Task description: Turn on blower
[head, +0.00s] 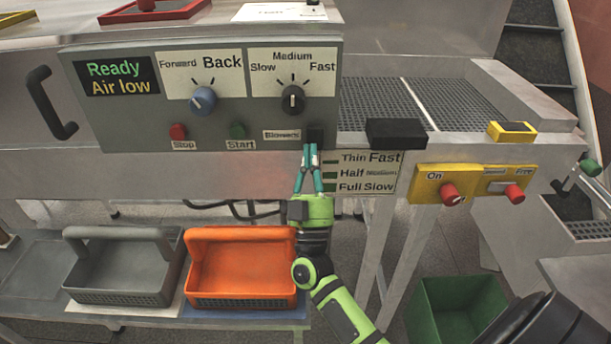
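The control panel (130,125) is a grey box on the front of the machine. The "Blowers" label (282,134) is near its lower right corner. A small black blower switch (315,134) sits just right of that label. My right gripper (309,148) has teal fingers that point up and meet at the tips, with nothing seen between them. The tips are just below the blower switch; I cannot tell whether they touch it. The switch's position is too small to read. My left gripper is not in view.
A yellow switch box (428,188) is to the right. Grey (120,263) and orange (240,268) baskets stand below.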

